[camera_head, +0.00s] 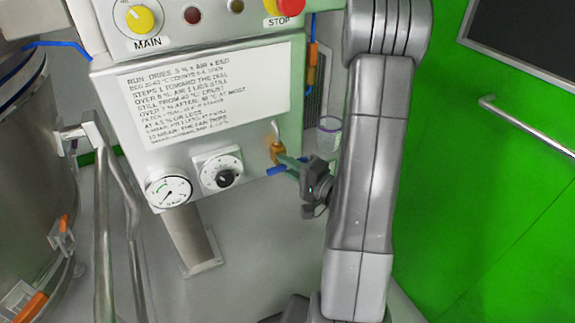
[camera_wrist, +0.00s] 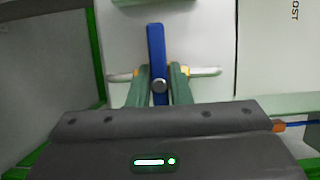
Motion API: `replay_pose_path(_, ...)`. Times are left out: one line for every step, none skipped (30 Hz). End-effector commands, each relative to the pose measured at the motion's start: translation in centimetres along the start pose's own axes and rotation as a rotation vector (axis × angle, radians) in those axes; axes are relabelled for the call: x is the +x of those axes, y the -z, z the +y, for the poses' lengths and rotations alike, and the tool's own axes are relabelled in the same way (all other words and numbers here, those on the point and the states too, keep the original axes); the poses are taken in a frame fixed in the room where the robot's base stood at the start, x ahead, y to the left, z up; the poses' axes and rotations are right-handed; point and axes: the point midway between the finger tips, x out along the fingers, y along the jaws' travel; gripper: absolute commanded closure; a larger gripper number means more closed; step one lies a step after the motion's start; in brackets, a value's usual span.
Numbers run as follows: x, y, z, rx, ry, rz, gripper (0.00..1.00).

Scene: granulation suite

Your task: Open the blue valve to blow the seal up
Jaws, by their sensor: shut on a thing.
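The blue valve handle (camera_wrist: 156,45) shows in the wrist view as a long blue lever with a round pivot bolt, set on a thin metal pipe with brass fittings. My gripper (camera_wrist: 161,72) has its two green fingers on either side of the lever at the pivot and is shut on it. In the head view the blue handle (camera_head: 275,171) sticks out low on the right side of the control panel, below the brass valve body (camera_head: 277,150). My gripper (camera_head: 291,162) reaches it from the right; the fingers hide part of the handle. A pressure gauge (camera_head: 168,191) is on the panel's lower left.
The grey control panel (camera_head: 265,75) carries a printed instruction sheet (camera_head: 200,100), a black-and-white dial (camera_head: 222,179), a yellow MAIN knob (camera_head: 140,19) and a red STOP button (camera_head: 290,6). A steel vessel (camera_head: 25,150) stands left. A handrail (camera_head: 525,125) runs along the green wall at right.

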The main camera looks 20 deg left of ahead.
Motion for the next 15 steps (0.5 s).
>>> replay_pose_path(0.00,0.00,-0.02,-0.008,-0.004,0.000,1.00)
replay_pose_path(0.00,0.00,-0.03,-0.015,-0.006,0.000,1.00)
replay_pose_path(0.00,0.00,-0.05,-0.026,-0.010,0.000,1.00)
replay_pose_path(0.00,0.00,-0.06,-0.036,-0.014,0.000,1.00)
replay_pose_path(0.00,0.00,-0.06,-0.047,-0.019,0.000,1.00)
replay_pose_path(0.00,0.00,-0.07,-0.065,-0.027,0.000,1.00)
replay_pose_path(0.00,-0.01,-0.10,-0.081,-0.033,0.000,1.00)
replay_pose_path(0.00,-0.01,-0.13,-0.097,-0.039,0.000,1.00)
replay_pose_path(0.00,-0.01,-0.12,-0.122,-0.050,0.000,1.00)
replay_pose_path(0.00,-0.01,-0.14,-0.143,-0.058,0.000,1.00)
replay_pose_path(0.00,-0.01,-0.13,-0.164,-0.067,0.000,1.00)
replay_pose_path(0.00,-0.02,-0.14,-0.195,-0.080,0.000,1.00)
replay_pose_path(0.01,-0.02,-0.16,-0.219,-0.090,-0.001,1.00)
replay_pose_path(0.01,-0.03,-0.15,-0.244,-0.101,-0.001,1.00)
replay_pose_path(0.01,-0.04,-0.15,-0.279,-0.114,-0.001,1.00)
